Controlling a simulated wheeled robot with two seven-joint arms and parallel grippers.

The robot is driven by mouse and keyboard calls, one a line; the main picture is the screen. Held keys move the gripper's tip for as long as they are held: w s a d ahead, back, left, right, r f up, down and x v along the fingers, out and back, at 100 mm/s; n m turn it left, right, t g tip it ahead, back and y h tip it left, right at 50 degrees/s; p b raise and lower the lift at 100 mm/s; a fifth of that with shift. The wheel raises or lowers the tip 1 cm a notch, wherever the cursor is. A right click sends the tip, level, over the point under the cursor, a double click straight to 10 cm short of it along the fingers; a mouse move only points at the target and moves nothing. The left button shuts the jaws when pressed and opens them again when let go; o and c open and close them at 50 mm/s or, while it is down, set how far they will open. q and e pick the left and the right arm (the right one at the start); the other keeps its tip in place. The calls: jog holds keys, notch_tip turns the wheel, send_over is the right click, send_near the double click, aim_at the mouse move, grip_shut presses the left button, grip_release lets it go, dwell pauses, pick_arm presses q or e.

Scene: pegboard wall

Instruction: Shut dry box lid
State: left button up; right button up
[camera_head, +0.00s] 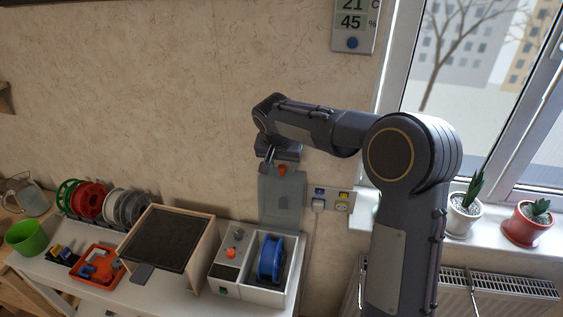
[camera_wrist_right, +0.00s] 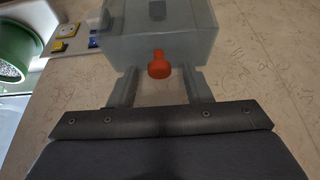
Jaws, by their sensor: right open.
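The dry box (camera_head: 258,272) is a white box on the white table, with a blue spool (camera_head: 271,258) inside its open right part. Its translucent grey lid (camera_head: 283,200) stands raised upright at the back, near the wall. An orange knob (camera_head: 283,170) sits near the lid's upper edge. My right gripper (camera_head: 270,160) is at that upper edge, reaching in from the right. In the right wrist view the open fingers (camera_wrist_right: 158,88) stand on either side of the orange knob (camera_wrist_right: 158,64), with gaps to both. The lid (camera_wrist_right: 160,32) lies just beyond. My left gripper is not seen.
A dark-topped wooden box (camera_head: 165,238) stands left of the dry box. Farther left are a spool rack (camera_head: 100,205), an orange tray (camera_head: 96,263) and a green cup (camera_head: 27,237). A wall socket (camera_head: 330,199) is right of the lid.

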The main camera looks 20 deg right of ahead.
grip_shut()
dwell(0.3)
